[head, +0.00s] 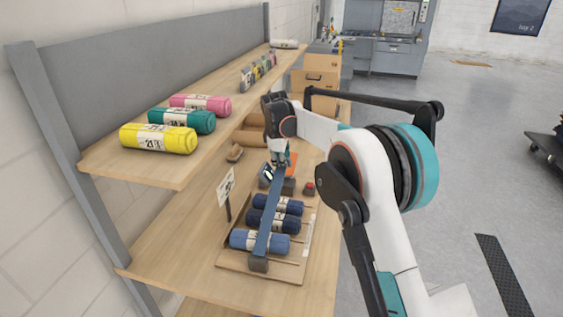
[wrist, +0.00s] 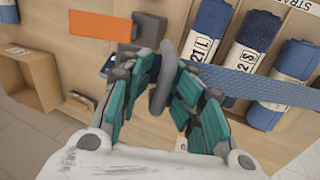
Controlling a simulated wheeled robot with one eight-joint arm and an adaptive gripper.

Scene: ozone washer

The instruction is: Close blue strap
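The blue strap (head: 270,220) runs from a dark block (head: 258,264) at the near end of a wooden board, over several blue rolls, up to my gripper (head: 281,160). The strap also shows in the wrist view (wrist: 260,88), stretching right from my fingers. It ends in a grey oval piece (wrist: 162,82). My gripper (wrist: 160,76) has its teal fingers on both sides of this grey end and appears shut on it. A dark grey-brown block (wrist: 149,29) with an orange plate (wrist: 100,25) lies just beyond the fingertips.
The blue rolls (head: 273,222) lie side by side on the board (head: 233,262). A red-topped piece (head: 308,188) sits to the right. An upper shelf (head: 150,171) holds yellow, teal and pink rolls to the left. Cardboard boxes (head: 320,75) stand behind. Open floor lies right.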

